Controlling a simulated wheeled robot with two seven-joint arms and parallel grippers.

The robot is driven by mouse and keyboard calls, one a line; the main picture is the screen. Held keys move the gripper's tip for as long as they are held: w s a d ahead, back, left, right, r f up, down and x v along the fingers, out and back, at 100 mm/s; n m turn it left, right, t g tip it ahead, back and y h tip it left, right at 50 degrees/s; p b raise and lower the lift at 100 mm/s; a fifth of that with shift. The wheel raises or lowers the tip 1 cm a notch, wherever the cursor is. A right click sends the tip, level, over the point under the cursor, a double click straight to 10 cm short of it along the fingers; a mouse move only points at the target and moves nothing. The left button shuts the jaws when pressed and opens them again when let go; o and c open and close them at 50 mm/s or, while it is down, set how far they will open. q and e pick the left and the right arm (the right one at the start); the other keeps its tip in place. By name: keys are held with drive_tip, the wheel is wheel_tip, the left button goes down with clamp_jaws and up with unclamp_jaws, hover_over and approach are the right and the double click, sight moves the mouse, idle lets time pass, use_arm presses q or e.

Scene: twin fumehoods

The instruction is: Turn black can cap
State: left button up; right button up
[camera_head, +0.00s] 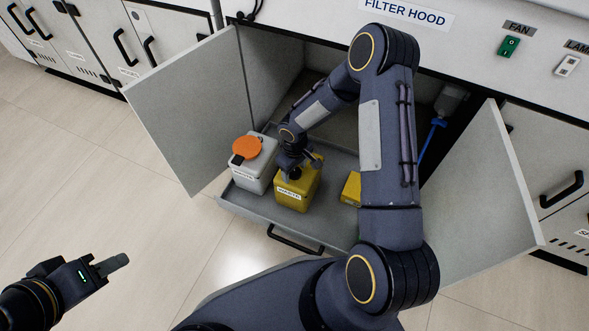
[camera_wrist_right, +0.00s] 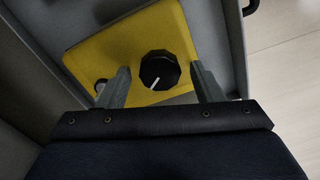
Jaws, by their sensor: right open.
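The black cap (camera_wrist_right: 159,71) sits on top of the yellow can (camera_head: 297,194) and has a white line mark on it. The can also shows from above in the right wrist view (camera_wrist_right: 115,42). My right gripper (camera_head: 297,171) is over the can from above. In the right wrist view its two fingers (camera_wrist_right: 160,88) stand open on either side of the cap, with gaps showing between fingers and cap. In the head view the gripper partly hides the cap. My left gripper (camera_head: 118,264) is at the lower left, over the floor and far from the can; its opening is hard to make out.
The can stands in a grey pull-out tray (camera_head: 240,204) under the fumehood. A white can (camera_head: 252,177) with an orange lid stands to its left, and a yellow object (camera_head: 351,188) to its right. Open cabinet doors (camera_head: 190,105) (camera_head: 488,205) flank the tray.

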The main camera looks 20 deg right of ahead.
drive_tip(key=shift+c, duration=0.4)
drive_tip(key=c, duration=0.9)
